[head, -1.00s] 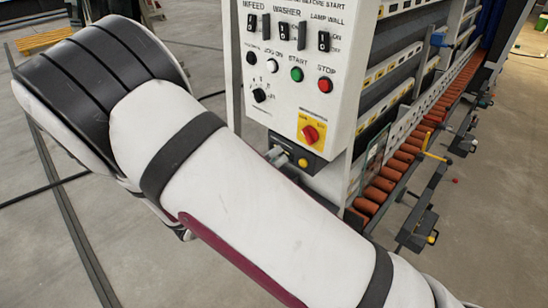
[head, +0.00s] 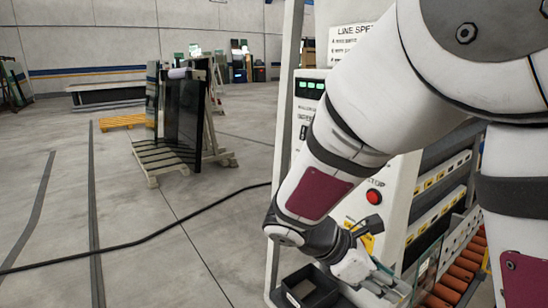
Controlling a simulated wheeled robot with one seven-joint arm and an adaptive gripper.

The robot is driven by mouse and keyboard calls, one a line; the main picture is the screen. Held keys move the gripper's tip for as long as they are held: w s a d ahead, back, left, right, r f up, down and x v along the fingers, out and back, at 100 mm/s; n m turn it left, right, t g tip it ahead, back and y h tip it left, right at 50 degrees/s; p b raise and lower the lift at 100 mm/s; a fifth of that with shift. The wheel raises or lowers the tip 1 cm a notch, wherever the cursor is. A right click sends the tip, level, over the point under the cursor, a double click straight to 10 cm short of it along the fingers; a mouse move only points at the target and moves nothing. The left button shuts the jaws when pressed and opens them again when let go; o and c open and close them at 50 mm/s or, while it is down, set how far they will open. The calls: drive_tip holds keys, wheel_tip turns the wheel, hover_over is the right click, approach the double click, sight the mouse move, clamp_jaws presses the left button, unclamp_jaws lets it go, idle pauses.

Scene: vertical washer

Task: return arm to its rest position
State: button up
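My arm (head: 465,110) fills the right side of the head view, white with dark bands and maroon patches. It bends down and left in front of the washer's control panel (head: 375,180). My gripper (head: 388,284) is at the low end of the arm, near the bottom edge, in front of the lower panel. The red stop button (head: 374,196) shows to the right of my forearm; much of the panel is hidden behind the arm.
A dark open box (head: 307,288) is left of my gripper. Orange rollers (head: 465,268) run along the washer at right. A rack with dark glass panes (head: 183,112) stands on the floor behind, left. A black cable (head: 150,238) crosses otherwise open floor.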

drive_tip(key=s+a+r+m+t+y, duration=0.2)
drive_tip(key=s+r+m+t+y, duration=0.2)
drive_tip(key=s+r+m+y, duration=0.6)
drive_tip(key=s+r+m, duration=0.1)
drive_tip(key=s+m, duration=0.2)
drive_tip(key=m, duration=0.5)
drive_tip(key=shift+s+r+m+t, duration=0.3)
drive_tip(key=shift+s+r+t, duration=0.05)
drive_tip(key=shift+r+t, duration=0.05)
